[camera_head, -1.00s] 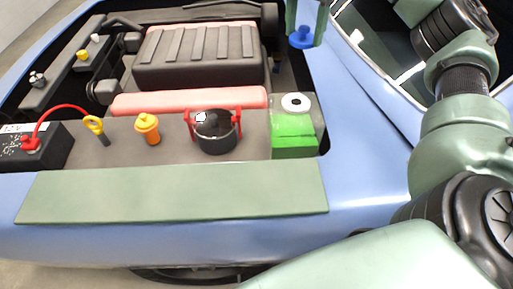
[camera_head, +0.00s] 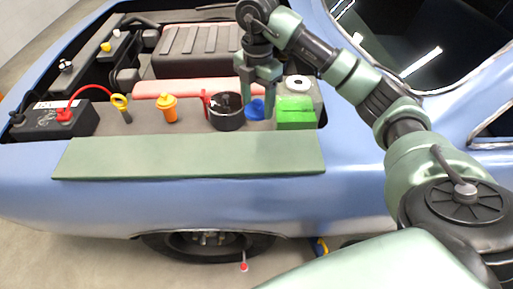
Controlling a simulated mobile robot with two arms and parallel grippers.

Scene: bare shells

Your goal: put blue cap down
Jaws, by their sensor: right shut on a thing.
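The blue cap (camera_head: 255,111) is low between the fingers of my right gripper (camera_head: 258,98), which is shut on it. The gripper points down, with the cap between the black round pot (camera_head: 228,118) and the tank with green fluid (camera_head: 296,114). I cannot tell whether the cap touches the surface under it. The tank's white neck (camera_head: 298,83) is uncapped, with a dark hole in its top. My left gripper is not in view.
An orange cap (camera_head: 167,106), a yellow-ringed dipstick (camera_head: 121,105) and a black battery (camera_head: 55,118) stand to the left. A red bar (camera_head: 180,88) runs behind. A flat green mat (camera_head: 190,157) lies empty along the car's near edge.

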